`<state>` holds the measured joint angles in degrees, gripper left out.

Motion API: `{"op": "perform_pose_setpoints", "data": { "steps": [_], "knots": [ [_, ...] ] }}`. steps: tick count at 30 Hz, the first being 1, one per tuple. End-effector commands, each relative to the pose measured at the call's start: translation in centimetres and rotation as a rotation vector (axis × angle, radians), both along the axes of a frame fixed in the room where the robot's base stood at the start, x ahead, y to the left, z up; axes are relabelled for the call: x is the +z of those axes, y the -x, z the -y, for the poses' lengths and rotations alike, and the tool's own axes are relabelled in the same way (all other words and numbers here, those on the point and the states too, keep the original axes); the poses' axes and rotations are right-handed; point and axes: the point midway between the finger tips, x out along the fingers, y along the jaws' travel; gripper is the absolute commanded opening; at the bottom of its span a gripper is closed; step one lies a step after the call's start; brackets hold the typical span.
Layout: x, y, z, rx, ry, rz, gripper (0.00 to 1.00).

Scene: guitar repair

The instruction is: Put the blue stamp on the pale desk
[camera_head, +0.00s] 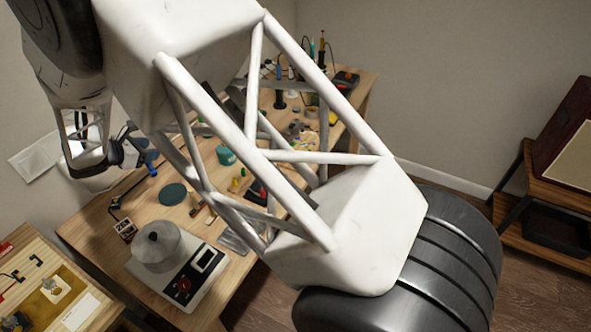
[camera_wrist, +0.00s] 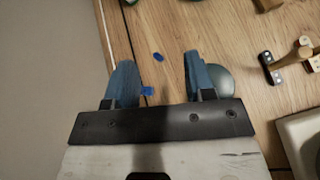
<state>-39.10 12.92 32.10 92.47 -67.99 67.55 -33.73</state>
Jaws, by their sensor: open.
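My gripper (camera_wrist: 158,60) is open in the wrist view, its two blue-grey fingers apart above a wooden surface. Two small blue pieces show there: one blue piece (camera_wrist: 147,91) low between the fingers, close to the left one, and another blue piece (camera_wrist: 158,57) farther up in the gap. Neither is visibly gripped. I cannot tell whether either is the blue stamp. In the head view a wooden desk (camera_head: 92,229) carries many small things; blue bits (camera_head: 151,170) show near its left back edge. My arm hides much of its middle.
A scale (camera_head: 180,285) with a grey pot (camera_head: 157,246) stands at the desk's front. A teal disc (camera_head: 172,193) lies behind it. Another wooden bench (camera_head: 22,247) is at lower left. A shelf (camera_head: 510,215) stands at right. Small wood-and-black pieces (camera_wrist: 270,68) lie right of my gripper.

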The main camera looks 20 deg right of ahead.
Motion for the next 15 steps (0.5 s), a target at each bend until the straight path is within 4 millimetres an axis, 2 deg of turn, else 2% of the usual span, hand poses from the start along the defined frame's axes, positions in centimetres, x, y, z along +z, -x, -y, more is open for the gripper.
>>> {"op": "perform_pose_setpoints", "data": {
  "steps": [1, 3, 8, 15],
  "knots": [
    [1.5, 0.3, 2.0, -0.045, -0.034, 0.007, 0.49],
    [3.1, 0.9, 4.5, -0.105, -0.083, 0.016, 0.49],
    [6.6, 2.7, 9.8, -0.242, -0.194, 0.039, 0.49],
    [11.0, 6.6, 17.2, -0.450, -0.359, 0.083, 0.49]
  ]
}}
